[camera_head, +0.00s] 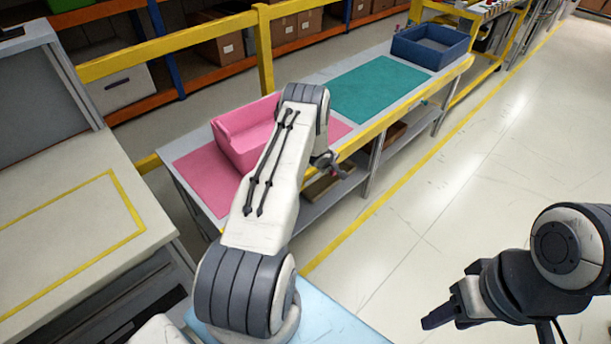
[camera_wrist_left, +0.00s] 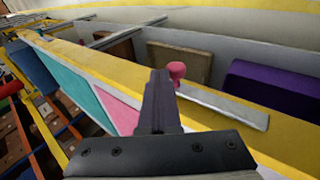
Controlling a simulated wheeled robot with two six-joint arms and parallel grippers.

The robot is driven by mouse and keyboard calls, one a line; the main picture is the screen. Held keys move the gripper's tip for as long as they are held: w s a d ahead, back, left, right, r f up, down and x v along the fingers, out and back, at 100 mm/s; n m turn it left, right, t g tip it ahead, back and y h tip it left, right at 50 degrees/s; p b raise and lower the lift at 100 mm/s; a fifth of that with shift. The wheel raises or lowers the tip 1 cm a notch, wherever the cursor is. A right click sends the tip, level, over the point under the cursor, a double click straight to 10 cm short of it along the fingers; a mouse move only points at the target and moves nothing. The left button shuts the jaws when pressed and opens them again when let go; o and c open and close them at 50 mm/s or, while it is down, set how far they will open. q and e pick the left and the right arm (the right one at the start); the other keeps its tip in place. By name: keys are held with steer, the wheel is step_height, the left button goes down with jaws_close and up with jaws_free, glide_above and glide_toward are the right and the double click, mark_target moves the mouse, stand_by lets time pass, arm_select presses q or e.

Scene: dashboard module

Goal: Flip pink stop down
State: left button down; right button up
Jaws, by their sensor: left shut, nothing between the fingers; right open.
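The pink stop (camera_wrist_left: 177,70) is a small pink knob at the yellow front edge of the worktable, beside the pink mat. In the left wrist view it shows just right of the fingertips of my left gripper (camera_wrist_left: 159,78). I cannot tell whether they touch. My left gripper is shut with nothing in it. In the head view my left arm reaches over the pink mat (camera_head: 198,174) and hides part of the edge. My right gripper (camera_head: 437,313) is open and empty at the lower right, away from the table.
A pink bin (camera_head: 236,146) stands on the pink mat, partly behind my left arm. A teal mat (camera_head: 375,88) and a blue bin (camera_head: 430,47) lie farther along the table. Boxes sit on the shelf below. The floor right of the table is clear.

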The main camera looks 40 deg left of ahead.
arm_select(q)
steer(key=shift+d+f, duration=0.2)
steer(key=shift+f, duration=0.1)
step_height(320, 180, up, 14)
steer(key=s+d+p, duration=0.1)
steer(key=s+p, duration=0.1)
steer(key=p, duration=0.1)
steer(key=shift+d, duration=0.3)
steer(key=shift+r, duration=0.1)
